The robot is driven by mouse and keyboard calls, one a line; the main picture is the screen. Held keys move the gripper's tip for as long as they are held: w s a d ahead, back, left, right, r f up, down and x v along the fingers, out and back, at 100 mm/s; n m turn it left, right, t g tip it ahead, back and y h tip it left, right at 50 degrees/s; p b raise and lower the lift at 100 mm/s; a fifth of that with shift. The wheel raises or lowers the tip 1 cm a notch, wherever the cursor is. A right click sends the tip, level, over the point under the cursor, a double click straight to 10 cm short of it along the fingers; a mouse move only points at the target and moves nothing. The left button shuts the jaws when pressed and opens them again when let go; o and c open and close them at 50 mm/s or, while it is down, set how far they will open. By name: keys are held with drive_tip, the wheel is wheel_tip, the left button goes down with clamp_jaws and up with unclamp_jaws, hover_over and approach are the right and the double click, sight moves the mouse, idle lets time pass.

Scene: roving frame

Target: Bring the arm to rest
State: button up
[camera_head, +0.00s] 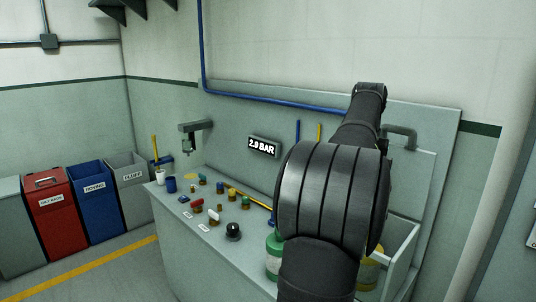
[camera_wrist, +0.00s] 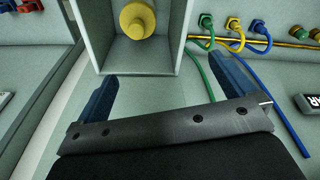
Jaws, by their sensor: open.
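My gripper (camera_wrist: 163,70) shows in the wrist view with its two blue fingers spread wide apart. Nothing is between them. Beyond the fingertips is an open grey box (camera_wrist: 181,45) with a yellow round object (camera_wrist: 138,19) inside it. I cannot tell whether the fingers touch the box. In the head view my dark arm fills the right middle, in front of the bench, and hides the gripper.
A grey bench (camera_head: 218,262) carries valves, knobs and a cup. A green-topped container (camera_head: 273,243) stands close beside my arm. A panel reads 2.9 BAR (camera_head: 262,147). Red (camera_head: 55,225), blue (camera_head: 98,205) and grey bins stand left. Coloured hoses (camera_wrist: 262,85) hang near the fingers.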

drive_tip(key=w+a+f+n, duration=0.1)
drive_tip(key=w+a+n, duration=0.15)
drive_tip(key=a, duration=0.95)
drive_tip(key=w+a+n, duration=0.1)
drive_tip(key=a+n, duration=0.3)
drive_tip(key=a, duration=0.8)
drive_tip(key=s+a+f+n, duration=0.2)
drive_tip(key=s+a+f, duration=0.2)
drive_tip(key=a, duration=0.9)
drive_tip(key=s+a+f+n+y, duration=0.1)
drive_tip(key=s+a+f, duration=0.3)
drive_tip(key=a, duration=0.9)
drive_tip(key=shift+a+f+n+y, duration=0.2)
drive_tip(key=shift+a+n+y, duration=0.1)
drive_tip(key=shift+n, duration=0.55)
drive_tip(key=shift+d, duration=0.15)
